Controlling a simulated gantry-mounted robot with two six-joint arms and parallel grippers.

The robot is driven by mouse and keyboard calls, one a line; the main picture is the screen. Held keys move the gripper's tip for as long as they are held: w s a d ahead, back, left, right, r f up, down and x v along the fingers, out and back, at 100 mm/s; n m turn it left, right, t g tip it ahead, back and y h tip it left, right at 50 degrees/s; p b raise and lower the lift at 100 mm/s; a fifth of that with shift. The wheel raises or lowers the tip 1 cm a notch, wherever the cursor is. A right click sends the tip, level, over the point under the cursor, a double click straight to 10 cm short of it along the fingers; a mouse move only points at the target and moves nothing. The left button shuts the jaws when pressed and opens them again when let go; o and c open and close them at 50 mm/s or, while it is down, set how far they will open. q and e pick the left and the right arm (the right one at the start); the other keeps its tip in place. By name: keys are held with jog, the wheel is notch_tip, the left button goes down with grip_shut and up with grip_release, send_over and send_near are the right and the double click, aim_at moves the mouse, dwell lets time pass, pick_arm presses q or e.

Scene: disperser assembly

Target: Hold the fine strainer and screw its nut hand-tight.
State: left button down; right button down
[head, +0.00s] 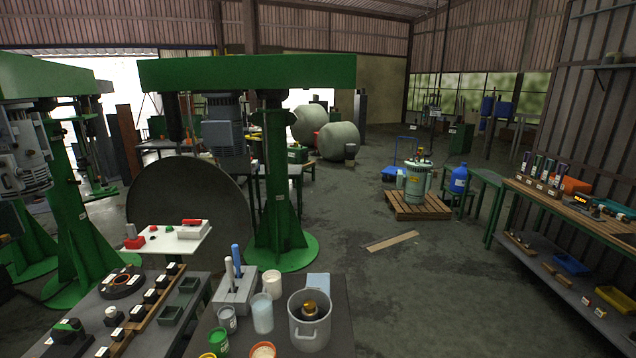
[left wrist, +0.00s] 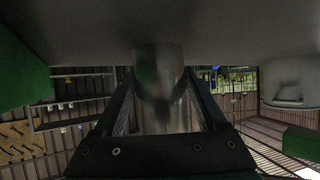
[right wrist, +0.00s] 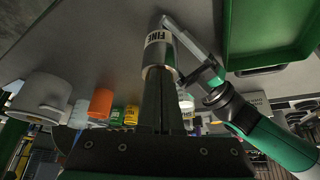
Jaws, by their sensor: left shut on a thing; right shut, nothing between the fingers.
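The fine strainer (right wrist: 160,52), a grey metal cylinder with a white FINE label, shows in the right wrist view. My left gripper (right wrist: 192,45) comes in from the right there and is shut on it. In the left wrist view the left fingers (left wrist: 160,108) close around a shiny metal cylinder, under a large grey surface. My right gripper (right wrist: 163,88) is shut and empty, its fingertips close to the strainer's lower end in the picture. A thin copper-coloured edge shows at that end. I cannot tell whether it is the nut or whether the fingers touch it. Neither gripper shows in the head view.
In the right wrist view a green tray (right wrist: 262,70) lies at top right and a white container (right wrist: 40,98) at left, with orange and yellow containers (right wrist: 102,102) beside it. The head view shows the bench with cups and a grey pot (head: 309,325) at the front.

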jog(key=shift+s+a, duration=0.15)
dwell(0.3)
notch_tip(320, 180, up, 6)
jog(key=shift+s+d, duration=0.15)
jog(key=shift+d, duration=0.2)
dwell(0.3)
notch_tip(320, 180, down, 6)
jog(key=shift+d, duration=0.2)
dwell(0.7)
jog(key=shift+w+a, duration=0.3)
jog(key=shift+a, duration=0.15)
dwell(0.6)
